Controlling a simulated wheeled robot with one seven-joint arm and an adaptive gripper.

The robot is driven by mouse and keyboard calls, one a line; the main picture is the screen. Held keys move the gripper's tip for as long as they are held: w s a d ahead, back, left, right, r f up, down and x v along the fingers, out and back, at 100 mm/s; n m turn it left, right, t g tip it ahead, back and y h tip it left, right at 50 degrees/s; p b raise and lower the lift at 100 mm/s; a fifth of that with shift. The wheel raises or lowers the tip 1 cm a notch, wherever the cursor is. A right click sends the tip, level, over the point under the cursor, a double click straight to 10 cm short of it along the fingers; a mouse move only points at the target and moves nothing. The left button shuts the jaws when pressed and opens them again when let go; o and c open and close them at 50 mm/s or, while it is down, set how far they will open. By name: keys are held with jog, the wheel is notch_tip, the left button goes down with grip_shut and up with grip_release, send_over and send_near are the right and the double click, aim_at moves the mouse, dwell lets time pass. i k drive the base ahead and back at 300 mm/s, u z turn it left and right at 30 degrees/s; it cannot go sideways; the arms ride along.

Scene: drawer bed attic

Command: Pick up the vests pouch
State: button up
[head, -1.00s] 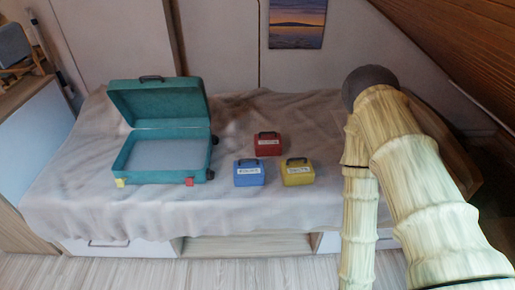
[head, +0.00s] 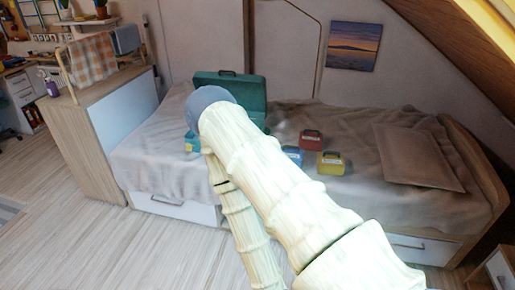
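Three small pouches with dark handles and white labels stand close together on the bed: a red pouch (head: 311,139) at the back, a blue pouch (head: 294,156) at the front left and a yellow pouch (head: 331,163) at the front right. The labels are too small to read, so I cannot tell which is the vests pouch. My arm crosses the middle of the head view, just left of the blue pouch in the picture. My gripper is outside the view.
A brown pillow (head: 415,157) lies to the right on the bed (head: 370,190). A wooden cabinet (head: 95,80) stands at the left. The floor (head: 110,250) at the front left is clear.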

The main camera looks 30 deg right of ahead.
aim_at(308, 141)
jog(key=u, duration=0.4)
jog(key=i, duration=1.95)
jog(key=z, duration=1.25)
jog(key=i, duration=0.8)
jog(key=z, duration=1)
